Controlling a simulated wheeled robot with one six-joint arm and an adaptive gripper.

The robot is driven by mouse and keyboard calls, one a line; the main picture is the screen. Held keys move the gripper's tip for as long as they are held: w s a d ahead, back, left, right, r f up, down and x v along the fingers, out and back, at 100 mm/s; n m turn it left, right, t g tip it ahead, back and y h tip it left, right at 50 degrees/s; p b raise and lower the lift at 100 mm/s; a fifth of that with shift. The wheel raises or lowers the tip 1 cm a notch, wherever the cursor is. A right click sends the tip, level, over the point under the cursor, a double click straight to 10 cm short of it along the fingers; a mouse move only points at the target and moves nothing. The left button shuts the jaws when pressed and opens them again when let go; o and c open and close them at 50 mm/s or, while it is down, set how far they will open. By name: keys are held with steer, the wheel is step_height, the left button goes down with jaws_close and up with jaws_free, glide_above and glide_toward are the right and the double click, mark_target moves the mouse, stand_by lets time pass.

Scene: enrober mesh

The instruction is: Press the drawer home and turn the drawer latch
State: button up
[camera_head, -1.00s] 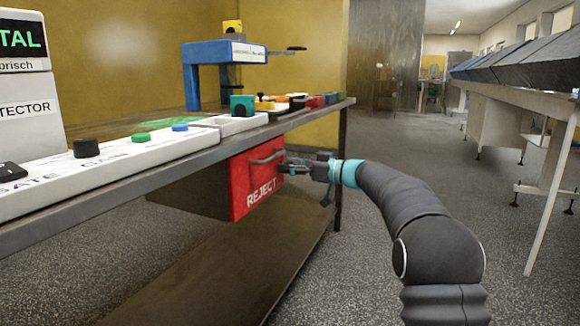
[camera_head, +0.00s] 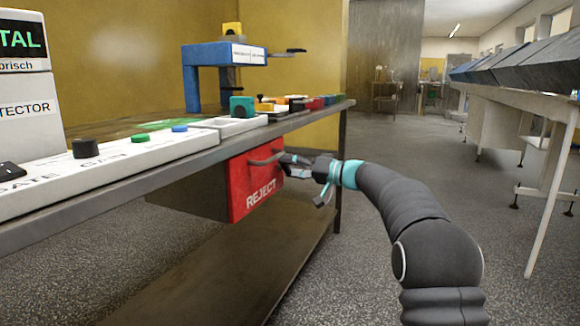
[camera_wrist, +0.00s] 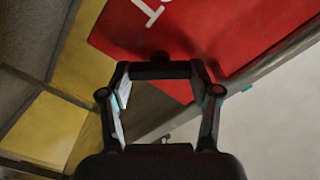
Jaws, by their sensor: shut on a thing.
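The red drawer (camera_head: 240,180) marked REJECT hangs under the steel table, its front facing right. A grey bar handle (camera_head: 266,157) crosses its upper front. My gripper (camera_head: 287,161) is at the right side of the drawer front, by the handle's right end. In the wrist view the red drawer front (camera_wrist: 215,35) fills the top, and my gripper (camera_wrist: 158,70) is shut on a small dark piece against it, which looks like the drawer latch (camera_wrist: 159,58). The fingers and the viewing angle hide most of the latch, and its exact turn cannot be told.
The steel table (camera_head: 180,165) runs above the drawer, with a table leg (camera_head: 340,170) just behind my gripper. A white control panel (camera_head: 110,165) and a blue frame (camera_head: 222,55) stand on top. A lower shelf (camera_head: 220,265) lies below.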

steer(key=shift+w+m+p, duration=0.1)
steer(key=shift+m+p, duration=1.55)
steer(key=shift+m, duration=2.25)
steer(key=shift+f, duration=0.1)
steer(key=o, duration=1.1)
steer(key=shift+o, duration=0.2)
steer(key=shift+d, duration=0.15)
steer(key=v, duration=1.1)
steer(key=shift+d, duration=0.35)
